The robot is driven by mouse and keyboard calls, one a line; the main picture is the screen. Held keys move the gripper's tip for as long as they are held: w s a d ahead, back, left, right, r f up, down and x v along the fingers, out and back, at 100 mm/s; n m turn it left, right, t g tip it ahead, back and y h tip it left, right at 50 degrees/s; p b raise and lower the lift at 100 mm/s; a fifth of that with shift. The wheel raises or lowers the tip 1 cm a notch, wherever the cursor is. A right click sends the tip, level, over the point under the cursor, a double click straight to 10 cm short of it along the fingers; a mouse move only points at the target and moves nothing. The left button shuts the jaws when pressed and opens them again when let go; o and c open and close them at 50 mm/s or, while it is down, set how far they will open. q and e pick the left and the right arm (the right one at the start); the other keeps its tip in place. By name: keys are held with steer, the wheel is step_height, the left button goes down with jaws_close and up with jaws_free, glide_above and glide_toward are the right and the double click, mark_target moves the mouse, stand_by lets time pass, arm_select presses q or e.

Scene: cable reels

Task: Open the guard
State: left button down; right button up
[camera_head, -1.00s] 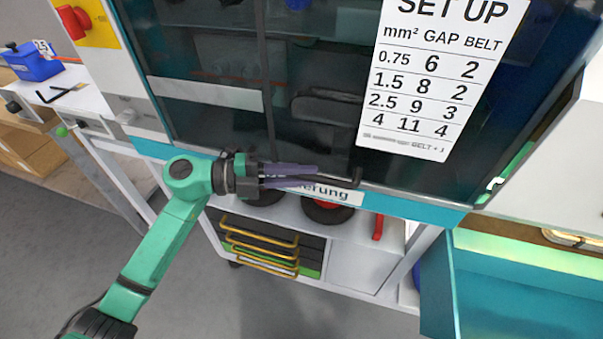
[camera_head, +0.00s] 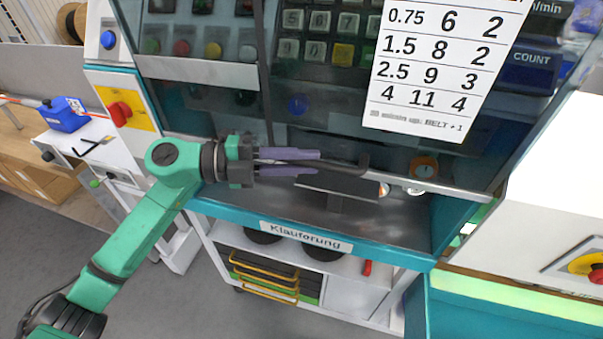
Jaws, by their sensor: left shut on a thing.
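The guard is a clear, dark-tinted panel (camera_head: 310,100) on the front of the machine, with a white set-up sheet (camera_head: 440,75) on it. Its metal lower edge (camera_head: 440,186) is raised above the teal sill (camera_head: 400,253), leaving a gap that shows the grey machine floor. A dark bar handle (camera_head: 362,167) sits at this lower edge. My left gripper (camera_head: 308,162) comes from the left and is shut on the handle, its purple fingers above and below it. My right gripper is not in view.
Behind the panel are a keypad and buttons (camera_head: 320,35). A red knob on a yellow plate (camera_head: 120,112) is at the left. Below the sill, a white cart (camera_head: 350,290) holds dark reels and yellow-edged trays. A blue box (camera_head: 65,114) stands on a left-hand bench.

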arm_select(q)
step_height(320, 180, up, 15)
steer(key=p, duration=0.7)
steer(key=shift+f+p, duration=0.2)
steer(key=shift+p, duration=0.1)
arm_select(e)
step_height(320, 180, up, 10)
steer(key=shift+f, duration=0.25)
arm_select(q)
steer(key=c, duration=0.8)
jaws_free()
steer(key=shift+f, duration=0.1)
steer(key=b, duration=0.7)
glide_toward(301, 79)
steer(key=s+a+r, duration=0.2)
steer(key=s+a, duration=0.3)
steer(key=shift+s+d+r, duration=0.1)
steer(key=shift+d+r, duration=0.1)
steer(key=shift+r, duration=0.1)
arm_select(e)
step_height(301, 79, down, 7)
